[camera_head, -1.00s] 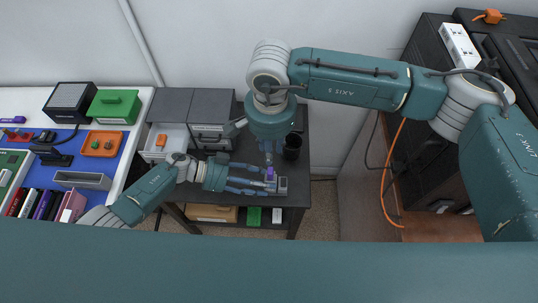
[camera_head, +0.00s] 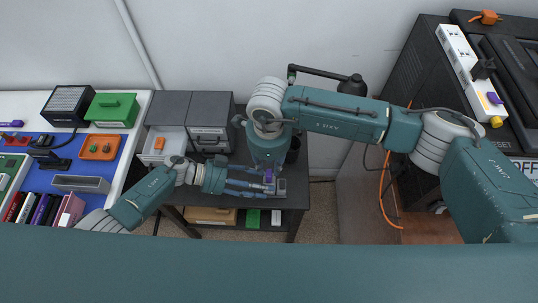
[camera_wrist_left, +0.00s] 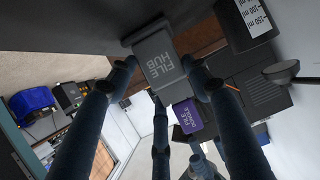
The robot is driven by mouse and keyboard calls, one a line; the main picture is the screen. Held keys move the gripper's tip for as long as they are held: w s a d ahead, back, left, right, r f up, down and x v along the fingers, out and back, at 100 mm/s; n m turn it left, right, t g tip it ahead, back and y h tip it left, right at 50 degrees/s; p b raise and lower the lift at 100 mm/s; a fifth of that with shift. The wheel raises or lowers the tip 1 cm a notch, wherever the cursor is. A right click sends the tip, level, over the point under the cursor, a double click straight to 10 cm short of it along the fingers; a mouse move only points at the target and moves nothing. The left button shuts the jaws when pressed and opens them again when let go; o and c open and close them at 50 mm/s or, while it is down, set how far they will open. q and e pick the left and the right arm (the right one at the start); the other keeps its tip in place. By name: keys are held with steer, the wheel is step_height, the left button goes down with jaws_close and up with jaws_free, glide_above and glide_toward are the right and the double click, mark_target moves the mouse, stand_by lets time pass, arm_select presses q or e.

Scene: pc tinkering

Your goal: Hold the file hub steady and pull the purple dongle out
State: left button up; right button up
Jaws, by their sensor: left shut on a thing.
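The grey file hub (camera_wrist_left: 158,58) is between the fingers of my left gripper (camera_wrist_left: 165,75), which is shut on it. In the head view the hub (camera_head: 281,187) is at the front right of the dark table, at the tips of my left gripper (camera_head: 268,186). The purple dongle (camera_wrist_left: 188,115) sits at the hub's end in the left wrist view; it also shows in the head view (camera_head: 268,177). My right gripper (camera_head: 268,168) points down at the dongle from above. Its fingers show close to the dongle in the wrist view, but whether they grip it is unclear.
A dark cup (camera_head: 293,150) stands behind the hub. Grey drawers (camera_head: 208,115) stand at the table's back left, one open with an orange item (camera_head: 159,143). A white bench with a blue mat (camera_head: 70,180) lies left. A white power strip (camera_head: 460,50) is at right.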

mark_target(269, 173)
arm_select(q)
steer(key=shift+s+a+f, duration=0.1)
steer(key=shift+f, duration=0.15)
arm_select(e)
step_height(269, 173, down, 6)
steer(key=shift+w+f, duration=0.1)
jaws_close()
steer(key=shift+r, duration=0.7)
steer(key=shift+r, duration=2.1)
arm_select(q)
steer(key=o, duration=1.3)
steer(key=shift+o, duration=0.3)
steer(key=shift+r, duration=0.1)
